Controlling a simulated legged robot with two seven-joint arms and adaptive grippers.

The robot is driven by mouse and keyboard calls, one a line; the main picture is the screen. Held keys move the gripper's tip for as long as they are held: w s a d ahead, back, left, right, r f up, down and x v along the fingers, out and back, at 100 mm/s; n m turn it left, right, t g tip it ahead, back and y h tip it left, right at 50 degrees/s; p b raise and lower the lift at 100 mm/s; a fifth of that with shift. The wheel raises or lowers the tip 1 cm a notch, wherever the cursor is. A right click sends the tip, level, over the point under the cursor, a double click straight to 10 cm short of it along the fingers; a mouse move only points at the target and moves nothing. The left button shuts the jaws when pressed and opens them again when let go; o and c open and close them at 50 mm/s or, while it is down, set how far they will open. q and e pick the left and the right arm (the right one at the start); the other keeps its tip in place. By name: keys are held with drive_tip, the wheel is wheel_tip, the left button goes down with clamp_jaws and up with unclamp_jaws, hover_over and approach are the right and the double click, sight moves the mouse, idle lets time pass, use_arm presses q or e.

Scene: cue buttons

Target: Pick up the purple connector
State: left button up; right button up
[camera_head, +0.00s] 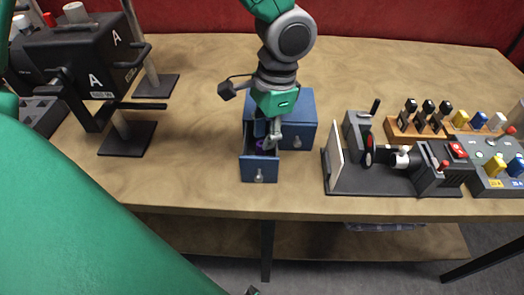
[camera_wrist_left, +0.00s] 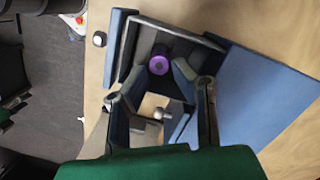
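The purple connector (camera_head: 260,146) lies inside the open left drawer (camera_head: 252,172) of a small blue cabinet (camera_head: 300,103). In the left wrist view the purple connector (camera_wrist_left: 159,64) is a short round piece with a dark centre, near the drawer's end wall. My left gripper (camera_head: 267,140) points down into the drawer and partly hides the connector in the head view. In the left wrist view the left gripper (camera_wrist_left: 161,73) is open, its fingertips apart on either side of the connector's near edge. I cannot tell whether they touch it. My right gripper is not in view.
Black machines marked A (camera_head: 85,60) stand at the left. A dark fixture with a white plate (camera_head: 337,160) stands right of the cabinet. A wooden rack (camera_head: 415,132) and a control box with coloured knobs (camera_head: 490,165) are farther right.

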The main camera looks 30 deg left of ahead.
sight(262, 142)
use_arm(q)
drive_tip(key=f, duration=0.4)
drive_tip(key=shift+s+a, duration=0.2)
drive_tip(key=shift+s, duration=0.1)
clamp_jaws()
wheel_tip(262, 142, up, 10)
drive_tip(key=shift+p, duration=0.5)
